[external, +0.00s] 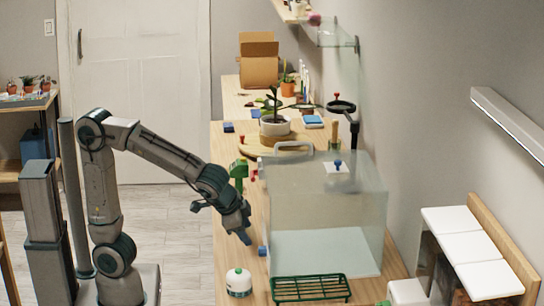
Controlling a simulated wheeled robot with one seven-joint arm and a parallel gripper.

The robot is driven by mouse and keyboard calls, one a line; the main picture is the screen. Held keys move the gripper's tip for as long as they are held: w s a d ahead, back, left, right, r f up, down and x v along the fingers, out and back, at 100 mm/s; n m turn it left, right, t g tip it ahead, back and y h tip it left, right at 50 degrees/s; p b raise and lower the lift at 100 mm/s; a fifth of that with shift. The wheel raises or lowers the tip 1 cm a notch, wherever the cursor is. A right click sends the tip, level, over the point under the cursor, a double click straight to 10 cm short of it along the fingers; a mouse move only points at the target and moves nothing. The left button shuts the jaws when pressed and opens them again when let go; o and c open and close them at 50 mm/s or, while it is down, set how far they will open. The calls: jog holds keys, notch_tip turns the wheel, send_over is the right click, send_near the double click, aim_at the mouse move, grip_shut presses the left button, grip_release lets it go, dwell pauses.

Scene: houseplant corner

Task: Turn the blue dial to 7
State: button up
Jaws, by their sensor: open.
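A small blue knob (338,163) on a white square plate (337,168) shows at the top of the clear glass tank (325,215); it looks like the blue dial. Its marks and pointer are too small to read. A second small blue piece (262,251) shows at the tank's lower left side; I cannot tell what it is. My gripper (246,238) is over the wooden counter, left of the tank, pointing down, just left of that blue piece. Its jaws are open, and it is well away from the knob on the white plate. No object shows between the fingers.
A green rack (310,289) and a white round jar (239,282) stand at the counter's near end. A green device with red knobs (239,173) stands behind my gripper. A potted plant (275,125) and a cardboard box (258,62) are farther back.

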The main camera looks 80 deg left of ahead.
jog(key=v, duration=0.4)
jog(key=shift+s+d+r, duration=0.15)
jog(key=shift+s+r, duration=0.05)
jog(key=shift+r, duration=0.15)
jog(key=s+a+f+g+h+p, duration=0.1)
jog(key=s+a+h+p, duration=0.1)
jog(key=s, duration=0.4)
jog(key=s+a+f+n+h+p, duration=0.1)
jog(key=s+a+h+p, duration=0.1)
jog(key=s+a+p, duration=0.3)
jog(key=shift+s+f+g+p, duration=0.25)
jog(key=shift+s+g+p, duration=0.2)
jog(key=shift+s, duration=0.25)
jog(key=shift+a, duration=0.1)
jog(key=shift+c, duration=0.2)
